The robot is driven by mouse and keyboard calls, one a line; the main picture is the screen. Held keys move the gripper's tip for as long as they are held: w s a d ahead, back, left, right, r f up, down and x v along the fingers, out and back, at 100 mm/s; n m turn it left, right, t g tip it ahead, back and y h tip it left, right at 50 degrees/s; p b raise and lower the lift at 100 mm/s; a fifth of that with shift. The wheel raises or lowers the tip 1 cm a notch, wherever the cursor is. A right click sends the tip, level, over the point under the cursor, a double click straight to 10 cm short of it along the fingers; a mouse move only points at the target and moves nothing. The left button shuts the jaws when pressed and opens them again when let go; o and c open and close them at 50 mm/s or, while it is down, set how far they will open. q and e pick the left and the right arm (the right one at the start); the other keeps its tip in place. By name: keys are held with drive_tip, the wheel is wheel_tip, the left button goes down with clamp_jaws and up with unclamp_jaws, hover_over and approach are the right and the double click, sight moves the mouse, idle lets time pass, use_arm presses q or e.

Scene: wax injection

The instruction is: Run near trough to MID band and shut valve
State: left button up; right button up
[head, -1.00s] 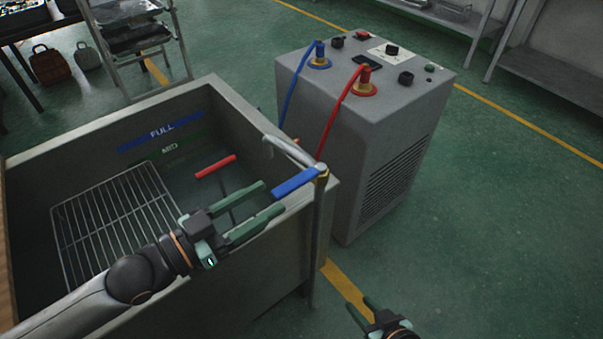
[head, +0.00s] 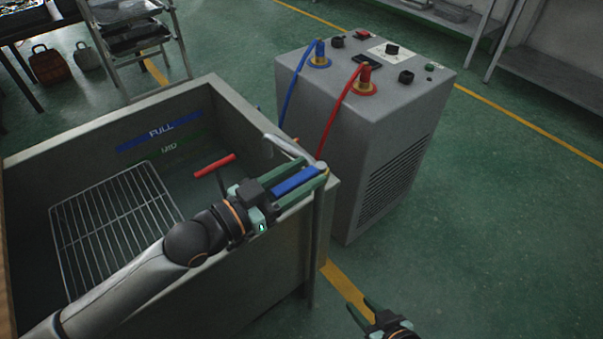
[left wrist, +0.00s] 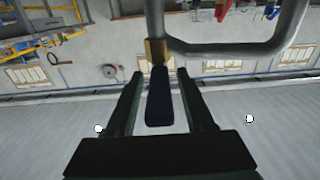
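The grey trough (head: 120,128) has a blue FULL band (head: 160,132) above a green MID band (head: 170,150) on its inner wall. I cannot make out any water level. A metal tap with a blue lever (head: 294,181) stands at the trough's right corner; its spout (head: 287,148) also shows in the left wrist view (left wrist: 235,46). My left gripper (head: 296,182) is open, its fingers on either side of the blue lever. In the left wrist view the lever (left wrist: 159,98) looks dark, with gaps to both fingers. My right gripper (head: 361,313) is at the bottom edge, its fingers apart.
A wire rack (head: 112,225) and a red-handled piece (head: 214,166) are inside the trough. A grey machine (head: 345,130) with blue and red hoses stands behind the tap. Green floor (head: 500,240) is clear at the right.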

use_arm(q)
clamp_jaws()
idle(1.2)
